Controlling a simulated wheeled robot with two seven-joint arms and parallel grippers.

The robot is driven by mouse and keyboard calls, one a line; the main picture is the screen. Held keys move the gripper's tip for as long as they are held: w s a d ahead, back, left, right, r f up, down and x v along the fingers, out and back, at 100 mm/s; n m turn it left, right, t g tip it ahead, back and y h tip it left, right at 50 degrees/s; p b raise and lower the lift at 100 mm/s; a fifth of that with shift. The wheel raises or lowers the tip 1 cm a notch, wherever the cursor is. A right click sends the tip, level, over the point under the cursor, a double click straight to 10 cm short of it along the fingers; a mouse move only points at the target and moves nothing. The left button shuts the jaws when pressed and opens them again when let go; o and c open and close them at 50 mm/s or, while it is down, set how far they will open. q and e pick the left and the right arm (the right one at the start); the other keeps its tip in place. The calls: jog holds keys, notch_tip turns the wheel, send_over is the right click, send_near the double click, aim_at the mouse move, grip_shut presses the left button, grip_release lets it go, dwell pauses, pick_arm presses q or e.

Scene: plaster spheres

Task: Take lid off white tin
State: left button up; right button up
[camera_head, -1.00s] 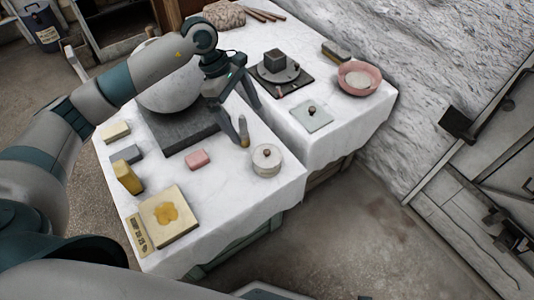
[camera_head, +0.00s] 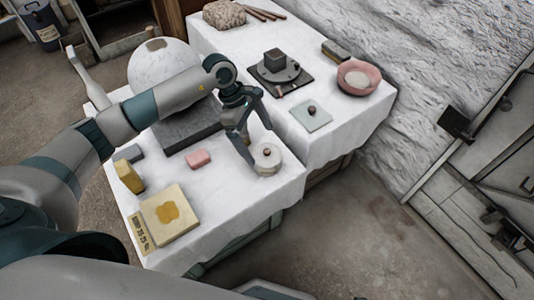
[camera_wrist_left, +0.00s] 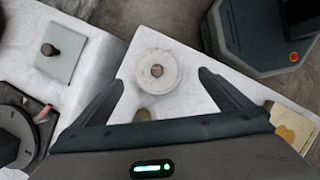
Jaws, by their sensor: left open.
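The white tin (camera_head: 267,165) stands near the right front corner of the near white-covered table. Its round lid (camera_head: 266,153) is on it, with a small brown knob in the middle. In the left wrist view the tin (camera_wrist_left: 158,82) lies just beyond my fingertips, roughly centred between them. My left gripper (camera_head: 258,152) is open and empty, above and beside the tin; I cannot tell from the head view whether a finger touches it. In the left wrist view both fingers of the gripper (camera_wrist_left: 158,78) are spread wide. My right gripper is not in view.
A pink block (camera_head: 198,159), a yellow block (camera_head: 129,176) and a tan board (camera_head: 169,216) lie on the near table. A large white sphere (camera_head: 158,65) stands behind my left arm. A glass plate with a knob (camera_head: 311,114) and a pink bowl (camera_head: 357,77) sit on the far table.

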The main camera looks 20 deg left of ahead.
aim_at(266, 151)
pick_arm(q)
jog(key=shift+d+f, duration=0.3)
jog(key=shift+f, duration=0.2)
jog(key=shift+w+p+x, duration=0.15)
jog(key=shift+p+x, duration=0.15)
jog(key=shift+x, duration=0.65)
jog(key=shift+w+p+x, duration=0.1)
jog(key=shift+p+x, duration=0.15)
jog(key=shift+x, duration=0.75)
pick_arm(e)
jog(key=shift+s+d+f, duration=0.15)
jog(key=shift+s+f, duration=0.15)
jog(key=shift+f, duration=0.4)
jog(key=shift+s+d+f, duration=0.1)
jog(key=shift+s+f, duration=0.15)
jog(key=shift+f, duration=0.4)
pick_arm(q)
jog(key=c, duration=1.1)
